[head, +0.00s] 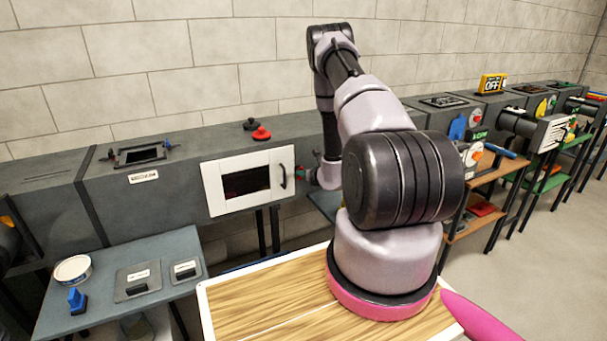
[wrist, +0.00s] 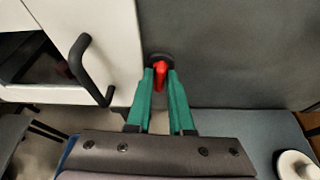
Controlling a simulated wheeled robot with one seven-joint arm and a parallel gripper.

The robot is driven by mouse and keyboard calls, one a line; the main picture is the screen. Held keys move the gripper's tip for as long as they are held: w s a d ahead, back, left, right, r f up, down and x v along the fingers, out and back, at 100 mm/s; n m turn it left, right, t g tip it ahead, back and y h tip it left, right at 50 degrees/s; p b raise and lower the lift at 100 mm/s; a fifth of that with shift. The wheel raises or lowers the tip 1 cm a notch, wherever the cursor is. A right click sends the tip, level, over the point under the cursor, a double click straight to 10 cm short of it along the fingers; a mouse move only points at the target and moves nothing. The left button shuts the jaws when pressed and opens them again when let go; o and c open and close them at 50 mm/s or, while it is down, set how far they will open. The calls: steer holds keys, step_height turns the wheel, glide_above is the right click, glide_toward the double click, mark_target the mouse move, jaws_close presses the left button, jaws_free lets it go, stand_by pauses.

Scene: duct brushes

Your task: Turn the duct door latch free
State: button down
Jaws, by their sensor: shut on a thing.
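The duct door (head: 250,182) is a white framed panel with a dark window and a black handle (head: 283,176), set in the grey duct. It looks closed. The handle also shows in the wrist view (wrist: 90,68). The latch (wrist: 160,72) is a small red lever on a dark round base, just right of the door's edge on the duct wall. My gripper (wrist: 160,88) has green fingers shut on the red latch. In the head view my gripper (head: 304,175) is small, beside the door's right edge, and my arm hides much of what lies behind it.
A blue-grey side table (head: 190,245) at the left holds a white round tub (head: 72,269), a blue-handled item (head: 76,299) and labelled plates. Red and black knobs (head: 261,133) stand on the duct. Shelves (head: 480,178) with tools stand at the right.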

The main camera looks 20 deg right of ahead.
steer(key=shift+n+h, duration=0.3)
steer(key=shift+n, duration=0.2)
steer(key=c, duration=0.9)
jaws_free()
steer(key=v, duration=1)
steer(key=shift+s+r, duration=0.2)
steer(key=shift+s, duration=0.15)
